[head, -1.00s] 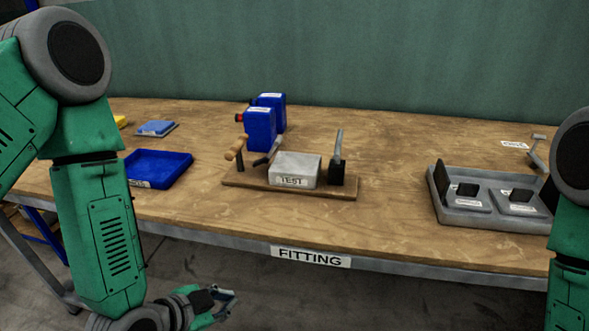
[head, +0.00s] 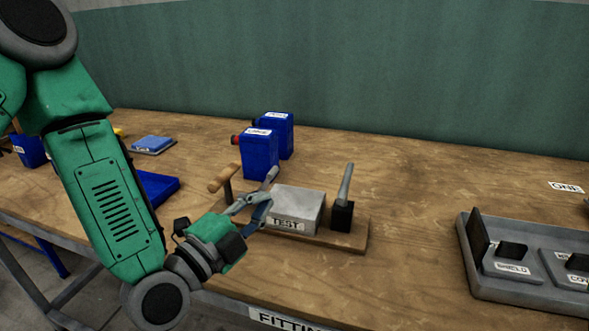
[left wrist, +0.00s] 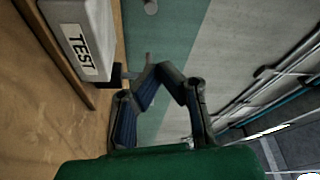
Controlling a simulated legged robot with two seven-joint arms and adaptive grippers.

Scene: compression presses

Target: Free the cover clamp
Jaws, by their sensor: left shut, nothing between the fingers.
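A grey block labelled TEST (head: 298,210) sits on a wooden base (head: 345,239) on the bench. At its right end a black clamp-like piece (head: 342,217) carries a grey handle (head: 346,182) standing nearly upright. A wooden T-handle (head: 222,178) stands at the left end, and a slim grey lever (head: 270,177) rises beside it, partly hidden by my gripper. My left gripper (head: 259,206) is shut and empty at the block's left front; I cannot tell whether it touches. The left wrist view shows its fingers (left wrist: 157,70) together, with the TEST block (left wrist: 82,32) at upper left.
Two blue canisters (head: 257,154) stand close behind the fixture. A blue tray (head: 158,188) lies left, partly behind my arm. A grey tray (head: 478,282) with black pieces is at the right. The bench between fixture and grey tray is clear.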

